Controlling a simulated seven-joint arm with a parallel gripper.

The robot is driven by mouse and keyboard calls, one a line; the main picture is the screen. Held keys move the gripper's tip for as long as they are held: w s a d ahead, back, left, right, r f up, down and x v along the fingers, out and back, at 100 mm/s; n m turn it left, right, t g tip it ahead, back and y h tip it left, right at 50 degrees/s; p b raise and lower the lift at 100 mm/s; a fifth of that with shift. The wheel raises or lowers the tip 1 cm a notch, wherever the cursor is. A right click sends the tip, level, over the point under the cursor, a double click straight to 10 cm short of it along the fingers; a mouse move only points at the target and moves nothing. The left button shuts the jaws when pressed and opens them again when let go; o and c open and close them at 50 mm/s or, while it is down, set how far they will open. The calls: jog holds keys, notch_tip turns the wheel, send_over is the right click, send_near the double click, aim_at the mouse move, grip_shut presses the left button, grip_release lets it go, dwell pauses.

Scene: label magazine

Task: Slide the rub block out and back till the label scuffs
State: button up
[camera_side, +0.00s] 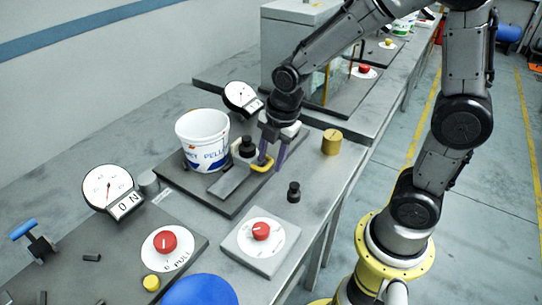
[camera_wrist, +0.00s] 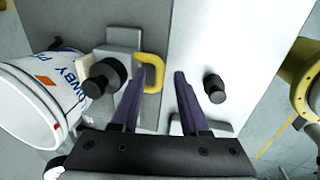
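A white bucket (camera_side: 203,142) with a blue-printed label (camera_side: 208,157) stands on a dark grey base plate; it also shows in the wrist view (camera_wrist: 38,100). The rub block (camera_side: 238,158) sits against or close beside the label, with a black knob in front and a yellow loop handle (camera_side: 263,165). In the wrist view the handle (camera_wrist: 160,72) lies between the two purple fingers, nearer the left one. My gripper (camera_wrist: 158,78) is open around the handle's outer bar, with a gap to the right finger. I cannot tell whether the left finger touches it. The block's rubbing face is partly hidden.
A loose black knob (camera_side: 293,192) and a brass cylinder (camera_side: 331,141) stand right of the plate. A grey cabinet (camera_side: 290,45) stands behind. The bench's right edge is close.

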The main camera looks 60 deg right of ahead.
grip_shut()
dwell(1.3)
